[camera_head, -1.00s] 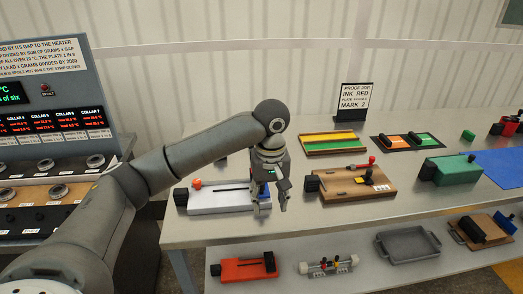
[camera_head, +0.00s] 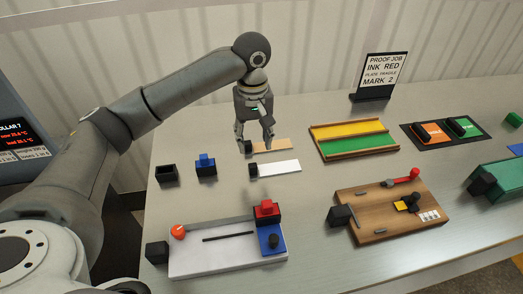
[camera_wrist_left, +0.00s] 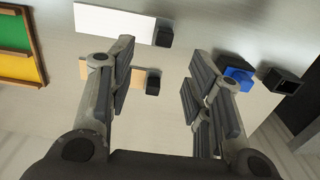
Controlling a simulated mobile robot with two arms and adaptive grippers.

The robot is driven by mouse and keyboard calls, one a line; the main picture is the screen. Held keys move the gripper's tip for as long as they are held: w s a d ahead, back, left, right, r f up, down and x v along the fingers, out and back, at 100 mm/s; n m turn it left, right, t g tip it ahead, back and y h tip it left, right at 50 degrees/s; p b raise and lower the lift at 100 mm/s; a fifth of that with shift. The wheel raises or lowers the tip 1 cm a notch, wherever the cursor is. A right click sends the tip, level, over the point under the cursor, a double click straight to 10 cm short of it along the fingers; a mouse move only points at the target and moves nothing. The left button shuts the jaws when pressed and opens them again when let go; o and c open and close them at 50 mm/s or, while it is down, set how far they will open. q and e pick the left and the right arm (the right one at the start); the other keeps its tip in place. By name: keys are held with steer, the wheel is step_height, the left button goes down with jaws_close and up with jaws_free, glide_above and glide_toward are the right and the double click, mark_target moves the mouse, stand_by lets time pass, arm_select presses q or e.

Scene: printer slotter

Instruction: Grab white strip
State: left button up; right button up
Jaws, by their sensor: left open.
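The white strip (camera_head: 280,168) lies flat on the table in the head view, with a black block (camera_head: 254,170) at its left end. It also shows at the top of the left wrist view (camera_wrist_left: 113,22). Behind it lies a tan strip (camera_head: 271,146) with its own black block at the left end. My left gripper (camera_head: 255,143) is open and empty above the tan strip, a little behind the white strip. In the left wrist view, the tan strip's black block (camera_wrist_left: 153,83) appears between the spread fingers. My right gripper is out of view.
A black box (camera_head: 167,173) and a blue-topped black block (camera_head: 206,166) stand to the left. A yellow and green tray (camera_head: 352,153) lies to the right. A white board (camera_head: 215,262) and a wooden board (camera_head: 375,215) are in front. Bare table surrounds the white strip.

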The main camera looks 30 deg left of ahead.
arm_select(q)
steer(key=shift+w+f, duration=0.1)
glide_above(253, 165)
step_height(253, 165, down, 4)
steer(key=shift+w+d+f, duration=0.15)
steer(key=f, duration=0.3)
steer(key=f+p, duration=0.1)
steer(key=shift+s+a+f, duration=0.2)
steer(key=shift+s+f, duration=0.05)
steer(key=shift+f, duration=0.7)
steer(key=c, duration=0.9)
steer(key=shift+c, duration=0.4)
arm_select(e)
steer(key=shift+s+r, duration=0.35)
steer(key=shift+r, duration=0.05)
arm_select(q)
steer(key=shift+r, duration=0.1)
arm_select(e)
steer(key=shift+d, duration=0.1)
